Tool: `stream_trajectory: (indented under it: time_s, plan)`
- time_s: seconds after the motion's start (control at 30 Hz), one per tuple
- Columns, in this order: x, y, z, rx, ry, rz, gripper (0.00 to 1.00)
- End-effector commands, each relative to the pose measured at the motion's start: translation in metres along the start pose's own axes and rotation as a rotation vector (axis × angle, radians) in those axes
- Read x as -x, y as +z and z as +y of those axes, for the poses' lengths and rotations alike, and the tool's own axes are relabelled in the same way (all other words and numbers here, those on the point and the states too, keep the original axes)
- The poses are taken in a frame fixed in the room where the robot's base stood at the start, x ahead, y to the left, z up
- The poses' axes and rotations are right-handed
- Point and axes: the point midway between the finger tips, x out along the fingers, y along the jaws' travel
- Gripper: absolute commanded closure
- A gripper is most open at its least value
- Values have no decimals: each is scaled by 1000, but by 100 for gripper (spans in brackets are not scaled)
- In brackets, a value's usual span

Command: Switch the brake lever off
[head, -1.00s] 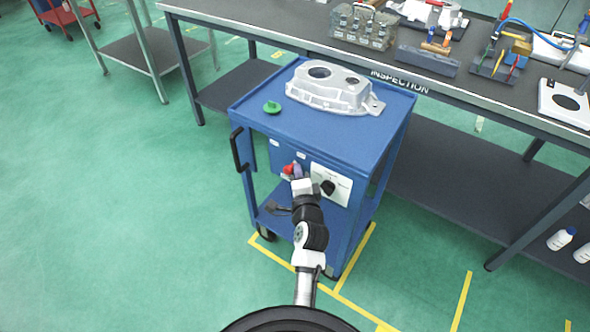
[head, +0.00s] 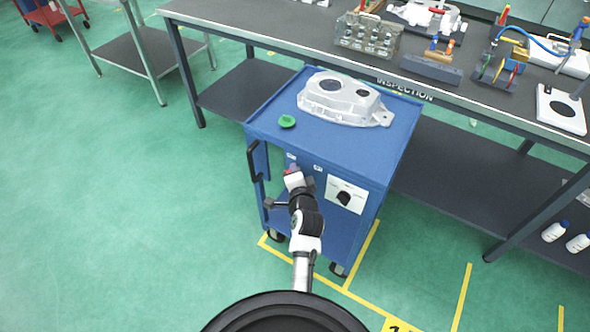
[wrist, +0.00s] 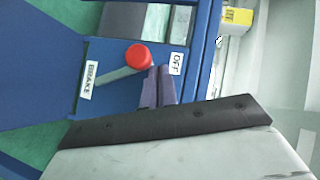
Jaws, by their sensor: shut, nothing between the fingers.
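The brake lever has a red ball knob (wrist: 138,57) on a grey shaft. In the wrist view the shaft runs from beside the BRAKE label (wrist: 88,80) up to the knob, which lies a little left of the OFF label (wrist: 175,64). My gripper (wrist: 159,72) is shut and empty, its purple fingers just right of and below the knob. I cannot tell whether they touch the lever. In the head view my gripper (head: 293,169) is at the front of the blue cart (head: 330,152), and it mostly hides the lever there.
A white panel with a black dial (head: 345,197) is right of my gripper. A black handle (head: 254,160) sticks out at the cart's left. A metal casting (head: 343,101) and a green knob (head: 287,121) rest on top.

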Motion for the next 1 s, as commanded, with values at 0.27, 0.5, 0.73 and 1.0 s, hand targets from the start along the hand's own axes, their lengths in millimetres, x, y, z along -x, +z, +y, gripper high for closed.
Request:
stream_trajectory:
  time_s: [0.27, 0.5, 0.73, 1.0]
  plan:
    - [0, 0, 1, 0, 0, 1, 100]
    - [0, 0, 2, 0, 0, 1, 100]
    - [0, 0, 2, 0, 0, 0, 100]
    - [0, -4, -7, 0, -1, 0, 100]
